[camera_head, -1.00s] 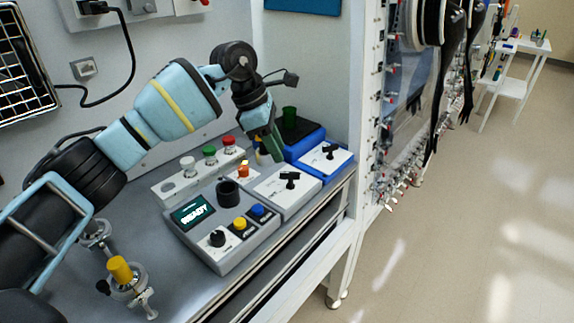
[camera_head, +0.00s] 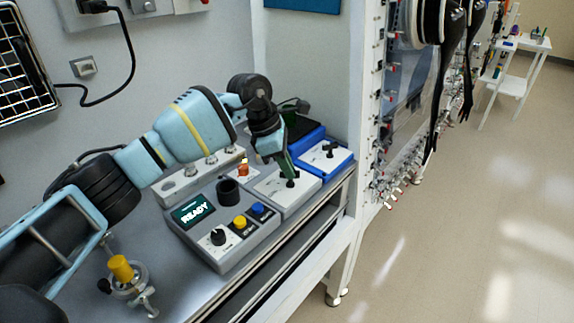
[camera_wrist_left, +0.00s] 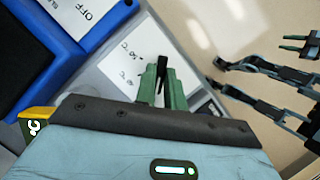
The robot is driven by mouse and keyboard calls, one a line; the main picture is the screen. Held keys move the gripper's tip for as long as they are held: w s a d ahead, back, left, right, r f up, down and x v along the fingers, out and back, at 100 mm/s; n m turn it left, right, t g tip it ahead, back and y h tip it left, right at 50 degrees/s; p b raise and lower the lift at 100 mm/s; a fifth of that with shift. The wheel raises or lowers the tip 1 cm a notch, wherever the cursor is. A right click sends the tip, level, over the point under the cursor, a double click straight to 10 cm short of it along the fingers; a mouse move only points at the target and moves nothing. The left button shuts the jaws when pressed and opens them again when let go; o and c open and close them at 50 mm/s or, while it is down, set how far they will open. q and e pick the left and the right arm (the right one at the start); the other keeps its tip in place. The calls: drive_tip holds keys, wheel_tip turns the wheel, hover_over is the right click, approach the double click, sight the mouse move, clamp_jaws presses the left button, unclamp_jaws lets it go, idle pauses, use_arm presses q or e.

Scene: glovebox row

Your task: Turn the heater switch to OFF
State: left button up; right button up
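The grey box (camera_head: 277,205) has a white panel with a black lever switch (camera_head: 290,182); it also shows in the left wrist view (camera_wrist_left: 163,68). The blue unit (camera_head: 340,173) beside it has a black switch (camera_head: 328,149) on a white panel, marked OFF in the left wrist view. Which one is the heater I cannot tell from the labels. My left gripper (camera_head: 285,165) is down at the grey box's switch. In the left wrist view its green fingers (camera_wrist_left: 163,90) stand apart, either side of the lever. My right gripper (camera_wrist_left: 294,43) is open and empty, far off at the right edge.
The console (camera_head: 227,232) with a READY screen, a black knob and yellow and blue buttons stands in front. A yellow-topped fitting (camera_head: 121,269) is at the lower left. The bench's front edge runs close by the boxes.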

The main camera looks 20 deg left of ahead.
use_arm(q)
clamp_jaws()
use_arm(e)
drive_tip(key=shift+r, duration=0.1)
use_arm(q)
drive_tip(key=shift+r+n+p, duration=0.25)
drive_tip(key=shift+n+p, duration=0.35)
drive_tip(key=n+p, duration=0.1)
drive_tip(key=n+t+p, duration=0.1)
drive_tip(key=shift+s+d+r+n+y, duration=0.1)
drive_tip(key=shift+s+r+n+y, duration=0.1)
drive_tip(key=shift+n+y, duration=0.2)
drive_tip(key=n+t+p, duration=0.1)
drive_tip(key=n+p, duration=0.1)
drive_tip(key=shift+f+n+y+p, duration=0.15)
drive_tip(key=shift+n+y+p, duration=0.15)
drive_tip(key=shift+n+y, duration=0.1)
drive_tip(key=shift+f+n, duration=0.15)
drive_tip(key=shift+n, duration=0.15)
use_arm(e)
drive_tip(key=w+r+t, duration=0.1)
drive_tip(key=w+r, duration=0.4)
drive_tip(key=r, duration=0.2)
drive_tip(key=shift+d+r+t, duration=0.3)
drive_tip(key=shift+d+r, duration=0.05)
drive_tip(key=shift+r, duration=0.05)
use_arm(q)
drive_tip(key=shift+f, duration=0.1)
use_arm(e)
drive_tip(key=shift+f, duration=0.1)
